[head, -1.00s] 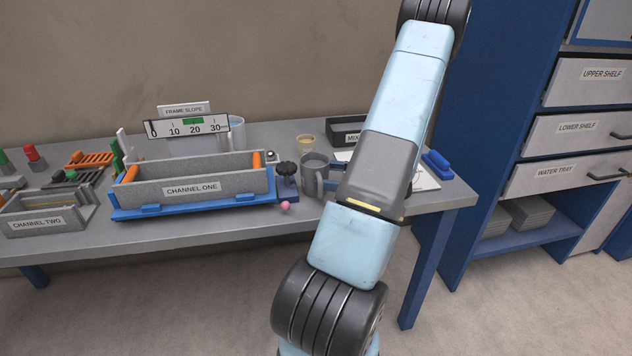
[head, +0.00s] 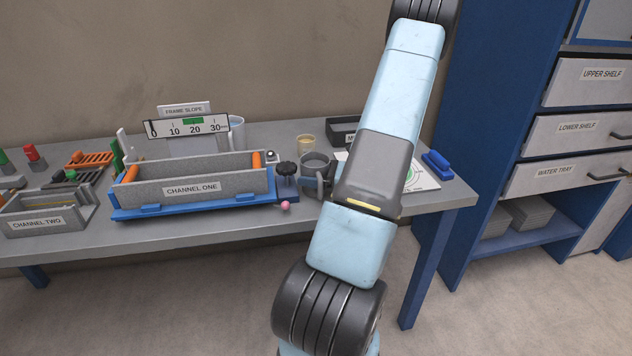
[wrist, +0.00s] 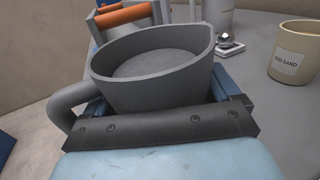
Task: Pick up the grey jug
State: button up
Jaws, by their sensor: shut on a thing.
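The grey jug (head: 314,161) stands upright near the front edge of the grey bench, right of the channel one trough. My gripper (wrist: 160,92) is shut on the jug, with blue fingers on either side of its body in the wrist view. The jug (wrist: 150,75) is open at the top, with a flat grey surface visible inside and its handle toward the left there. In the head view my arm and gripper hide part of the jug's right side. I cannot tell whether its base touches the bench.
A beige cup labelled sand (wrist: 295,52) stands on the bench, also seen behind the jug in the head view (head: 306,141). The channel one trough (head: 190,186) and a dark knob (head: 286,168) are close on the left. A dark tray (head: 343,131) stands behind.

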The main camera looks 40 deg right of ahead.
jog(key=c, duration=0.3)
jog(key=shift+r, duration=0.15)
jog(key=shift+c, duration=0.2)
jog(key=shift+r, duration=0.25)
notch_tip(320, 180, up, 2)
jog(key=shift+r, duration=0.1)
jog(key=s+d+r, duration=0.9)
jog(key=s+r, duration=0.1)
jog(key=shift+d, duration=0.4)
